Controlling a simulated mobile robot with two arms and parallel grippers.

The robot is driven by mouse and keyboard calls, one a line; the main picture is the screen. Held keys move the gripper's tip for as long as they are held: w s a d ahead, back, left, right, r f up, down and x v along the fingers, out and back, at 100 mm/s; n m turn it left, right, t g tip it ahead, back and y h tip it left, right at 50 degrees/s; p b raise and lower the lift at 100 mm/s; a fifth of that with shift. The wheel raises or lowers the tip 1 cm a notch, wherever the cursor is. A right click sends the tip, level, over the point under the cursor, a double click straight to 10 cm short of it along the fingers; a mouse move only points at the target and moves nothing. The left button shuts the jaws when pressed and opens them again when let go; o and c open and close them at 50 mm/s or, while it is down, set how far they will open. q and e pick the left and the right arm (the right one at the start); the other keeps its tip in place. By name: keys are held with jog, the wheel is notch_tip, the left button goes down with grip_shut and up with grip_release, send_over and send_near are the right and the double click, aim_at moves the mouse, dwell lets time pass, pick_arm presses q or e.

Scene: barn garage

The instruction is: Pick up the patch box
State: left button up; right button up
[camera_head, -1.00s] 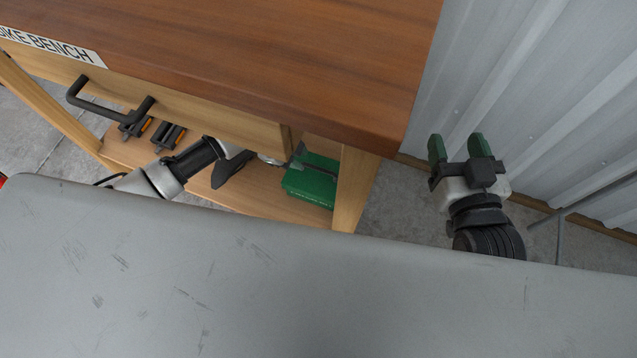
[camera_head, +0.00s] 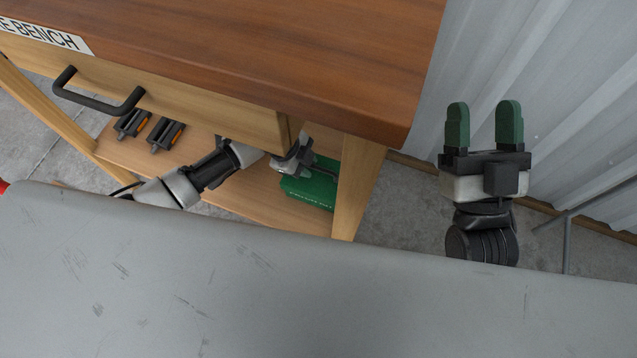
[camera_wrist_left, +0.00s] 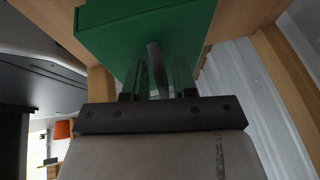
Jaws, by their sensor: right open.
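The patch box, a green box (camera_head: 309,193), lies on the bench's lower shelf, partly hidden by my left gripper and the bench. It also fills the top middle of the left wrist view (camera_wrist_left: 150,32). My left gripper (camera_head: 302,162) is at the box. In the left wrist view its two green fingers (camera_wrist_left: 158,80) stand apart, with a dark grey rod (camera_wrist_left: 156,66) between them in front of the box. I cannot tell whether they grip the rod. My right gripper (camera_head: 483,126) is open and empty, right of the bench.
The wooden bench (camera_head: 260,50) hangs over the shelf (camera_head: 230,190); its front leg (camera_head: 357,190) stands right of the box. Two black-and-orange pedals (camera_head: 150,130) lie on the shelf's left. A corrugated wall (camera_head: 560,80) rises at the right.

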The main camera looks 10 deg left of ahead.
pick_arm(q)
grip_shut()
dwell(0.3)
jog(key=shift+r, duration=0.15)
